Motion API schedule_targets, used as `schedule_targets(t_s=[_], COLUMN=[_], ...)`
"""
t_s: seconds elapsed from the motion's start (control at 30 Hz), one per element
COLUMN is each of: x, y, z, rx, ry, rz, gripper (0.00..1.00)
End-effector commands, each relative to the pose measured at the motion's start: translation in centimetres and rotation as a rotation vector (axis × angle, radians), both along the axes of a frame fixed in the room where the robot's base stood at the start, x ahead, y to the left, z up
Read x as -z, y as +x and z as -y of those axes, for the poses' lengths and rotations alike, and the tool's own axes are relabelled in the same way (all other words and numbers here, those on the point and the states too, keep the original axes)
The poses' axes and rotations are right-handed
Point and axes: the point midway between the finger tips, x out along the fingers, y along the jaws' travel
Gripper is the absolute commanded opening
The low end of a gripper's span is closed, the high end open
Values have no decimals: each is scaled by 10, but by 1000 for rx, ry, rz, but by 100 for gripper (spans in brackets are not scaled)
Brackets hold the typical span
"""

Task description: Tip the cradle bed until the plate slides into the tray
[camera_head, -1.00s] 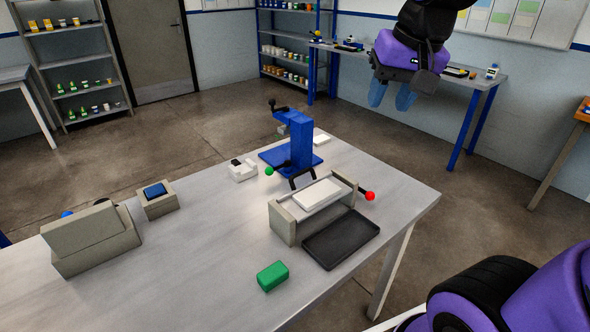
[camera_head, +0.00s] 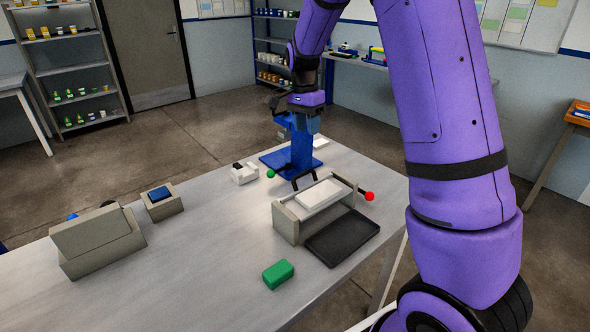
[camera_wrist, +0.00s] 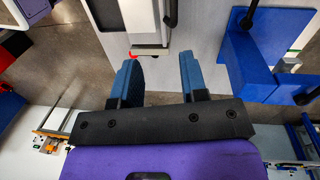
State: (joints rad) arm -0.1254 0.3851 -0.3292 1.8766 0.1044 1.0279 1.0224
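The grey cradle (camera_head: 287,227) stands on the table with the white plate (camera_head: 320,194) lying on its bed. A lever with a red knob (camera_head: 369,196) sticks out at its right end; the knob also shows in the wrist view (camera_wrist: 133,57). The black tray (camera_head: 343,238) lies against the cradle's front side, empty. My gripper (camera_head: 302,123) is above the table, up behind the cradle and overlapping the blue press in the head view. In the wrist view its two blue fingers (camera_wrist: 157,65) are apart with nothing between them. The red knob appears near the left fingertip, but apart in depth.
The blue press (camera_head: 292,150) with a green-knobbed lever stands behind the cradle. A green block (camera_head: 278,274) lies in front. A small white box (camera_head: 244,173), a blue-topped block (camera_head: 160,195) and a grey box (camera_head: 97,240) stand to the left. The front left tabletop is clear.

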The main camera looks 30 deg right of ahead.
Motion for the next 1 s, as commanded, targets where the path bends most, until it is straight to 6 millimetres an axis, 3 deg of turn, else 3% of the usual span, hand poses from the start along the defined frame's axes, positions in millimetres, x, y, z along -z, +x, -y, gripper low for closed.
schedule_targets(t_s=[0.1,0.3,0.47,1.0], x=[22,37,49,131], y=[14,22,20,4], z=[5,9,10,12], rx=[64,110,113,110], ry=[-25,-44,-45,-44], rz=[-34,-53,-56,-55], gripper=[40,40,40,40])
